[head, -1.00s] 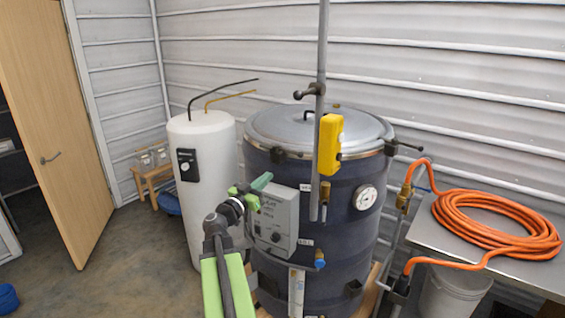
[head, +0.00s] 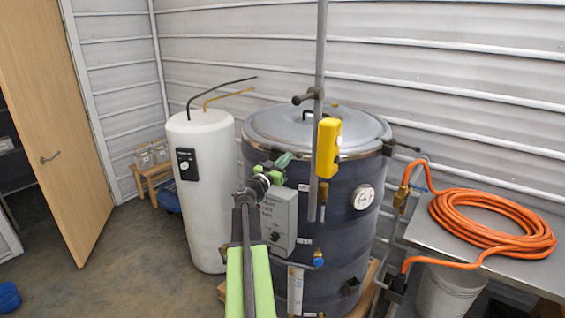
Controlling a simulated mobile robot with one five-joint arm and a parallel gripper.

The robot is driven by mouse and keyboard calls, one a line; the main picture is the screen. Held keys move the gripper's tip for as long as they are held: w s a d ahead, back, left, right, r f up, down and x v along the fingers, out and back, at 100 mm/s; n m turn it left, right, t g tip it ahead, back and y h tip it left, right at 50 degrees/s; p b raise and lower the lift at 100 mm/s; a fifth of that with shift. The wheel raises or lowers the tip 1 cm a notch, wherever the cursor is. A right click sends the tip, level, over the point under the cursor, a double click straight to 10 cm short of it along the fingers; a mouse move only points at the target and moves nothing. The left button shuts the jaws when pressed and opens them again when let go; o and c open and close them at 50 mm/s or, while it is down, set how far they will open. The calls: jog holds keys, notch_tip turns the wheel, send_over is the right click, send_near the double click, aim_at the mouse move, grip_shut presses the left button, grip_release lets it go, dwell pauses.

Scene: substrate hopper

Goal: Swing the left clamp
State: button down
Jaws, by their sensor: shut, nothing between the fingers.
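A dark blue drum-shaped hopper (head: 335,235) stands in the middle of the head view, with a grey metal lid (head: 290,128) on top. My gripper (head: 283,161), with green fingers, is shut and empty. It is raised in front of the hopper's left upper side, just below the lid rim. The left clamp sits there and is mostly hidden behind my gripper; I cannot tell whether they touch. The right clamp (head: 400,147) shows at the right of the rim, its dark handle pointing outward to the right.
A vertical grey pole (head: 320,70) with a yellow box (head: 328,150) stands before the hopper. A grey control box (head: 279,220) is below my gripper. A white tank (head: 207,210) stands left. A metal table (head: 435,215) with a coiled orange hose (head: 490,232) is right.

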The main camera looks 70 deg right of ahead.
jog(key=shift+s+d+r, duration=0.2)
jog(key=shift+d+r, duration=0.1)
jog(key=shift+d, duration=0.35)
jog(key=s+b+v, duration=0.1)
jog(key=b+v, duration=0.1)
jog(key=v, duration=1.2)
jog(key=shift+a+f+b, duration=0.3)
jog(key=shift+a, duration=0.05)
